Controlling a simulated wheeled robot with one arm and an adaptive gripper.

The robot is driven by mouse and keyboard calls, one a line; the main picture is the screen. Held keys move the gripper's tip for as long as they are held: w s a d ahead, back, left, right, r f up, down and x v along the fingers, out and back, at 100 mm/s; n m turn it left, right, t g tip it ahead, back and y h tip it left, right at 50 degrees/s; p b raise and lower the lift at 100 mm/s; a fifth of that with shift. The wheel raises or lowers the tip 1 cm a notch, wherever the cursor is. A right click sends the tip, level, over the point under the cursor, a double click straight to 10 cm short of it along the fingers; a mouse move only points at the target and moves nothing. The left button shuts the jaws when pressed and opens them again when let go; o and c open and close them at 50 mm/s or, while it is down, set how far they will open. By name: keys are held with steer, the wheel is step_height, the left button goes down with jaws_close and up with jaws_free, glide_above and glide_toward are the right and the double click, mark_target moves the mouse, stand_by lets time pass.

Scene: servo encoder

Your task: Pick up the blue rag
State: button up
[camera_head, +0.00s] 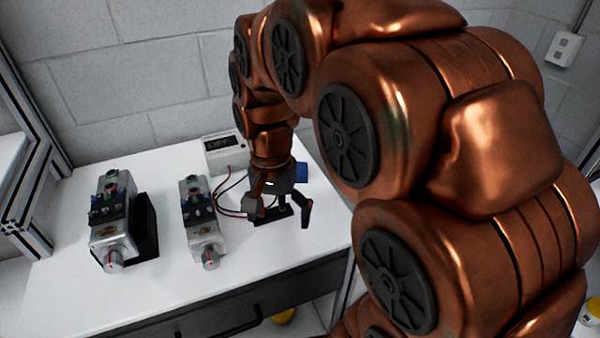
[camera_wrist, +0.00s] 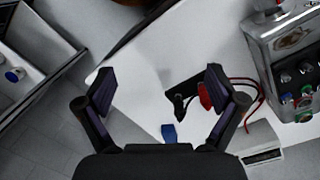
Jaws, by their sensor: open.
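The blue rag (camera_head: 302,172) shows as a small blue patch on the white table, just behind and to the right of my gripper in the head view. My gripper hides part of it there. In the wrist view the blue rag (camera_wrist: 169,132) is small, at the lower middle, close to the gripper's dark body. My gripper (camera_head: 279,210) points down over the right part of the table, fingers apart. In the wrist view my gripper (camera_wrist: 158,90) is open, with nothing between its fingers.
Black and red probes (camera_wrist: 190,97) with cables lie below my gripper. A white meter (camera_head: 225,152) stands at the back. Two servo motors (camera_head: 203,222) (camera_head: 115,220) lie to the left. The white table (camera_head: 165,262) is clear along its front, and a wall (camera_head: 130,80) stands behind.

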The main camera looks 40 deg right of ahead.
steer(key=w+d+m, duration=0.7)
steer(key=w+d, duration=0.1)
steer(key=w, duration=0.2)
steer(key=m+t+b, duration=0.1)
steer(key=m, duration=0.8)
glide_above(301, 168)
steer(key=shift+s+f, duration=0.35)
steer(key=shift+f, duration=0.45)
steer(key=shift+w+f+p, duration=0.15)
steer(key=shift+f+p, duration=0.4)
steer(key=shift+f, duration=1.4)
steer(key=shift+w+f+p, duration=0.1)
steer(key=shift+f+p, duration=0.4)
steer(key=shift+f, duration=1.45)
steer(key=c, duration=1.1)
steer(key=shift+r, duration=0.15)
